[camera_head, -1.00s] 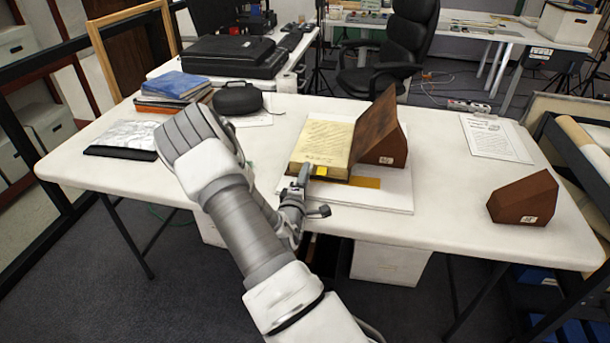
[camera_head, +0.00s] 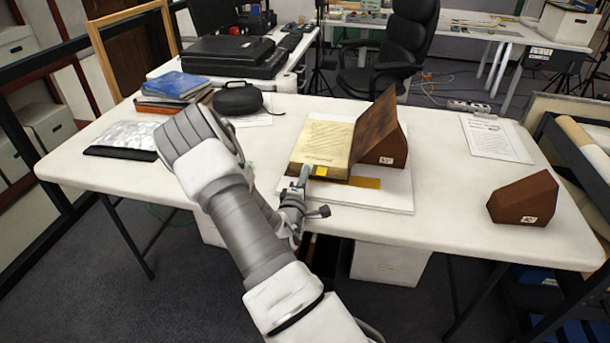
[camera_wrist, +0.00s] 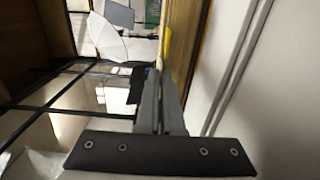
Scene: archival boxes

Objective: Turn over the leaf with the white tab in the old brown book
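The old brown book (camera_head: 322,146) lies open on a white board (camera_head: 385,197), with a yellowed written page facing up. Its brown cover (camera_head: 376,130) leans up to the right against a brown wedge support (camera_head: 388,148). A yellow tab (camera_head: 321,170) shows at the page's near edge; I cannot make out a white tab. My gripper (camera_head: 304,172) is at the book's near left corner, left of the yellow tab. In the wrist view its two grey fingers (camera_wrist: 160,85) are together, beside the book's edge, with no leaf visible between them. Contact with the book is unclear.
A yellow-brown strip (camera_head: 365,182) lies on the board. A second brown wedge (camera_head: 524,198) and a paper sheet (camera_head: 494,138) are on the right of the table. Blue books (camera_head: 180,86), a black case (camera_head: 237,97) and a silvery packet (camera_head: 126,137) are on the left.

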